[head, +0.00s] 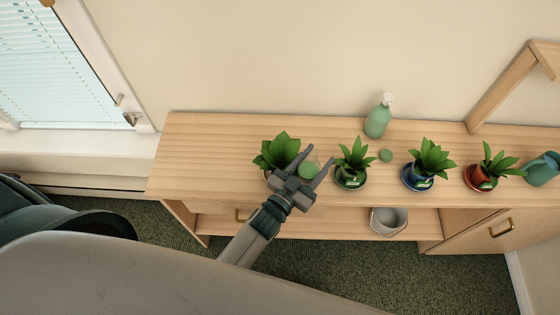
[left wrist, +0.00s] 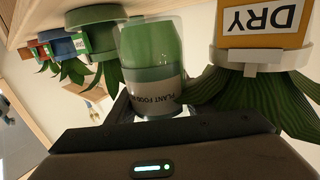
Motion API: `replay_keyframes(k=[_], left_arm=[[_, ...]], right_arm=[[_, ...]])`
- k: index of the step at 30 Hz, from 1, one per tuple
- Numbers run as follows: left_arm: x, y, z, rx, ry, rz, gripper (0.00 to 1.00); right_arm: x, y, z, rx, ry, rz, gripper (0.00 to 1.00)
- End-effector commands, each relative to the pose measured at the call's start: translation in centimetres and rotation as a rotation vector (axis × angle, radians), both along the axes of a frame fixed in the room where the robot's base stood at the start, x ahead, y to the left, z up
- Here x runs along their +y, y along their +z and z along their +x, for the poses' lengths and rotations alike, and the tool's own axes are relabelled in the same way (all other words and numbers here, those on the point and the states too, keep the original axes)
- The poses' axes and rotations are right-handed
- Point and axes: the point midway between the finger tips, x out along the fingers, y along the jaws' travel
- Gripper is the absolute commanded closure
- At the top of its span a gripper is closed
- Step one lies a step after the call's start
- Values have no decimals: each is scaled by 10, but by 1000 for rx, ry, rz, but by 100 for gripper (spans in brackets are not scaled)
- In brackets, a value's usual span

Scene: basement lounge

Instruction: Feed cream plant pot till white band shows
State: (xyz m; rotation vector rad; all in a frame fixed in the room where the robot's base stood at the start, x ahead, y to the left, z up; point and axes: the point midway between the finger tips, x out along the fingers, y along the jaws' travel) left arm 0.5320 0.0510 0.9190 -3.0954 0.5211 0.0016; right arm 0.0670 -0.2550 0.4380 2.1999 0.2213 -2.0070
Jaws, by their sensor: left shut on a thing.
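My left gripper (head: 312,170) is shut on the plant food bottle (head: 309,170), beside the leftmost plant (head: 278,149) on the wooden sideboard. In the left wrist view, which is upside down, the bottle (left wrist: 150,45) is clear-walled with green inside and a pale "PLANT FOOD" label (left wrist: 160,93). The cream plant pot (left wrist: 300,58) is right next to it there, with a yellow-edged "DRY" card (left wrist: 265,20) on its front. In the head view its leaves and my gripper mostly hide that pot. I cannot tell whether bottle and pot touch. My right gripper is not in view.
Green (head: 350,181), blue (head: 415,180) and red (head: 476,180) potted plants stand to the right. A green cap (head: 385,155), a pump bottle (head: 377,121) and a teal can (head: 542,169) are also on the sideboard (head: 205,150). A grey bowl (head: 389,221) sits on the lower shelf.

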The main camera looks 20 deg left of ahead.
Motion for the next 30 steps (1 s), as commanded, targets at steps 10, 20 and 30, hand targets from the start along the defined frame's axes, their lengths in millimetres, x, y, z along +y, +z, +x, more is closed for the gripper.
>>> replay_keyframes(k=[10, 20, 30], left_arm=[[0, 34, 0, -3, -1, -1, 83], [0, 50, 0, -1, -1, -3, 83], [0, 50, 0, -1, 0, -3, 83]], right_arm=[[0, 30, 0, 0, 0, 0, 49], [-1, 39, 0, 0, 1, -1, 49], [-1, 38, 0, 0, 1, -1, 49]])
